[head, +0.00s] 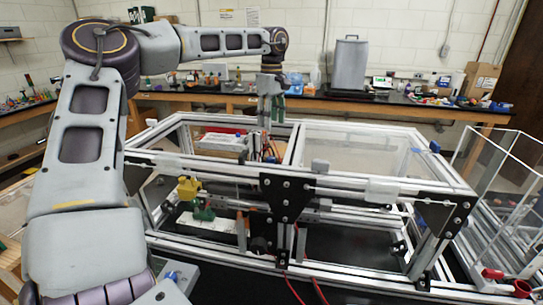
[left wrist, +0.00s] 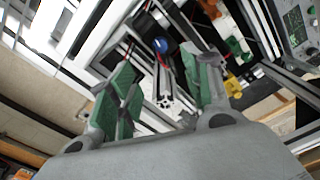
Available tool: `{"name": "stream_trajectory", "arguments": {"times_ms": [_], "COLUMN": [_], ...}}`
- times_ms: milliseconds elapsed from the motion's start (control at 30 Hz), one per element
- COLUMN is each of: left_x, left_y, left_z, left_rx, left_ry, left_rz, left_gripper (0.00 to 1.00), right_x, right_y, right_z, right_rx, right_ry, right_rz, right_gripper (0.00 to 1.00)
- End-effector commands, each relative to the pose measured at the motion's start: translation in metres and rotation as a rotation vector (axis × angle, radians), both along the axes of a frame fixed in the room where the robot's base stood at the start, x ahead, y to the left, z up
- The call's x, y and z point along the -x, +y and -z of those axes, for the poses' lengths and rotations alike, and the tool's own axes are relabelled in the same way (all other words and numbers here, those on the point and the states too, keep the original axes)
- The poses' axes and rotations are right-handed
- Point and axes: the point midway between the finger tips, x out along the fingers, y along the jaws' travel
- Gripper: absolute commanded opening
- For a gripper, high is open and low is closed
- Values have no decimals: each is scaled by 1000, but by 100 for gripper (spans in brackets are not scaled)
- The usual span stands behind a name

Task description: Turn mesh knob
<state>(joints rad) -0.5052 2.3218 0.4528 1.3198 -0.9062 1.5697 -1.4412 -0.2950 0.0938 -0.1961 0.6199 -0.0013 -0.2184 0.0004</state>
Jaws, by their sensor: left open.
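An extrusion frame (head: 355,185) with clear panels stands on the dark bench in the head view. My left gripper (head: 269,118) points down over its middle, reaching in from above. In the left wrist view, the left gripper (left wrist: 160,68) is open, with green pads on both fingers and nothing held between them. A small round blue-and-black knob-like part (left wrist: 160,45) shows beyond the gap between the fingertips, apart from them. I cannot tell for certain that it is the mesh knob. The end of a slotted metal extrusion (left wrist: 165,98) shows between the fingers.
A yellow part (head: 188,188) and a green part (head: 203,210) sit inside the frame's left bay. Red cables (head: 293,288) hang at the front. A second clear-walled frame (head: 497,195) stands at the right. A cluttered bench (head: 225,100) runs along the back wall.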

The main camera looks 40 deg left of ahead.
Motion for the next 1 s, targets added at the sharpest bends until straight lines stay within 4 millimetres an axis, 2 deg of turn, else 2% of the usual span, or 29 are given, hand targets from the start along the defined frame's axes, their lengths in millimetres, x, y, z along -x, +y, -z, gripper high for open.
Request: {"name": "stream_trajectory", "arguments": {"times_ms": [267, 467, 1000], "left_x": [0, 0, 0], "left_y": [0, 0, 0], "left_z": [2, 14, 82], "left_rx": [1, 1, 2], "left_ry": [0, 2, 2], "left_rz": [-2, -2, -2], "left_gripper": [49, 49, 49], "right_x": [0, 0, 1], "right_y": [0, 0, 4], "right_z": [0, 0, -4], "right_rx": [0, 0, -5], "right_ry": [0, 0, 1], "right_rz": [0, 0, 1], "right_gripper": [40, 40, 40]}}
